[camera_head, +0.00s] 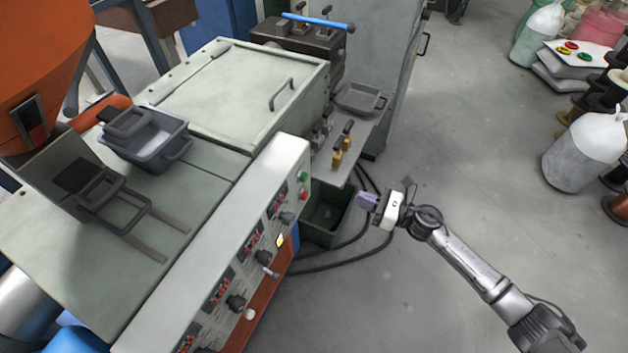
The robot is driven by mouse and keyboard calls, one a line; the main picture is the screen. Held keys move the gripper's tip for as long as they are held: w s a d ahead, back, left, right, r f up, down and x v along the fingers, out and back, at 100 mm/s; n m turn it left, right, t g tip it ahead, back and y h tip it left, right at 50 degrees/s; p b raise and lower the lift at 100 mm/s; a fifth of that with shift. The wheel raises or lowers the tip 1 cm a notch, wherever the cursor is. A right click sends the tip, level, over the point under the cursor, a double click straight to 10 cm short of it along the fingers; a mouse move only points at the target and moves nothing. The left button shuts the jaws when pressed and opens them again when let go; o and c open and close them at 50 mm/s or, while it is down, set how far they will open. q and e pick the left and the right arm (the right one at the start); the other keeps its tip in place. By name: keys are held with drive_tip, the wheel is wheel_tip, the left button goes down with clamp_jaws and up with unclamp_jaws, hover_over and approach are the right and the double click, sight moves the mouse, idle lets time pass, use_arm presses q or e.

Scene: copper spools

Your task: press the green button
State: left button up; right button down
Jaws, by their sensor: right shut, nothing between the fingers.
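The green button (303,176) is a small round button near the far right end of the machine's sloped control panel (285,165). A red button (304,194) sits just below it. My right gripper (368,202) is shut and empty, with purplish fingers pointing left. It is in the air to the right of the panel and apart from both buttons. My right arm comes in from the lower right. My left gripper is not in view.
Several knobs and red displays line the panel; one black knob (287,218) is below the buttons. A dark green bin (328,214) stands on the floor beneath.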

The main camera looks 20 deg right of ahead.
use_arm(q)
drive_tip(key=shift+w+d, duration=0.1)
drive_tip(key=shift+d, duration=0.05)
use_arm(e)
drive_tip(key=shift+r+n+y, duration=0.1)
drive_tip(key=shift+n+y, duration=0.2)
drive_tip(key=shift+n, duration=0.7)
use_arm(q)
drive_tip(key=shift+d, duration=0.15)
use_arm(e)
drive_tip(key=b, duration=0.1)
approach(306, 178)
drive_tip(key=x, duration=0.7)
drive_tip(key=shift+w+a, duration=0.1)
drive_tip(key=shift+w, duration=0.05)
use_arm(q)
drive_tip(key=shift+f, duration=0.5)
use_arm(e)
drive_tip(key=shift+a, duration=0.1)
